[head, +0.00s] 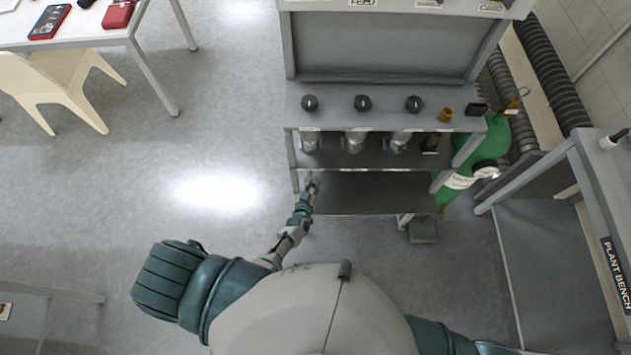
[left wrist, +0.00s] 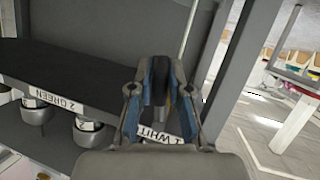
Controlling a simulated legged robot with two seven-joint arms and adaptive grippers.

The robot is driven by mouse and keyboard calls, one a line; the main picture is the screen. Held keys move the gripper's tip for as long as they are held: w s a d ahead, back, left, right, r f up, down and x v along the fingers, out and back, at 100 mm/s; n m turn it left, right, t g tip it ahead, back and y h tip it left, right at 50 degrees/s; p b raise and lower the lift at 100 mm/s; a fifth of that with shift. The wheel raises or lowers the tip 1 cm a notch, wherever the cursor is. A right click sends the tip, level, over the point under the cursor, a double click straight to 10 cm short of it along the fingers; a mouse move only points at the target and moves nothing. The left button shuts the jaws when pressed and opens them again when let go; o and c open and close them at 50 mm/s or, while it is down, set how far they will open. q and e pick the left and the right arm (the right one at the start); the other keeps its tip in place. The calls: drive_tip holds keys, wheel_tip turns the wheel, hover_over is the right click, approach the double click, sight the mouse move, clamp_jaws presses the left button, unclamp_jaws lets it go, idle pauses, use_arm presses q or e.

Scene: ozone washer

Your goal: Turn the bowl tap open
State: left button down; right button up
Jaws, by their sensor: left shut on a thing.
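My left gripper (head: 311,182) is at the front left of the grey rack, below the leftmost bowl (head: 310,142). In the left wrist view the left gripper (left wrist: 160,80) has its fingers closed on a dark upright piece, which looks like the bowl tap (left wrist: 158,82). A label reading "1 WHIT…" (left wrist: 160,134) shows behind the fingers, its end hidden. The bowl above the tap is mostly hidden there. The bowl labelled "2 GREEN" (left wrist: 36,112) and another bowl (left wrist: 89,132) show to the left. My right gripper is out of view.
Three dark knobs (head: 362,103) stand on the rack's upper ledge. A rack post (left wrist: 232,60) is close to the right of the gripper. A green cylinder (head: 488,150) stands at the rack's right, near the plant bench (head: 590,190). The floor (head: 220,130) left of the rack is clear.

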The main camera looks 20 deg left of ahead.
use_arm(q)
drive_tip(key=shift+s+a+f+m+g+y+p, duration=0.2)
drive_tip(key=shift+s+f+m+g+y+p, duration=0.25)
drive_tip(key=shift+m+p, duration=0.35)
drive_tip(key=shift+s+a+f, duration=0.1)
drive_tip(key=shift+a, duration=0.05)
drive_tip(key=c, duration=1.1)
unclamp_jaws()
drive_tip(key=shift+w+a, duration=0.1)
drive_tip(key=shift+w, duration=0.25)
drive_tip(key=shift+r, duration=0.2)
drive_tip(key=v, duration=1.2)
drive_tip(key=shift+d+f, duration=0.15)
drive_tip(key=shift+d, duration=0.05)
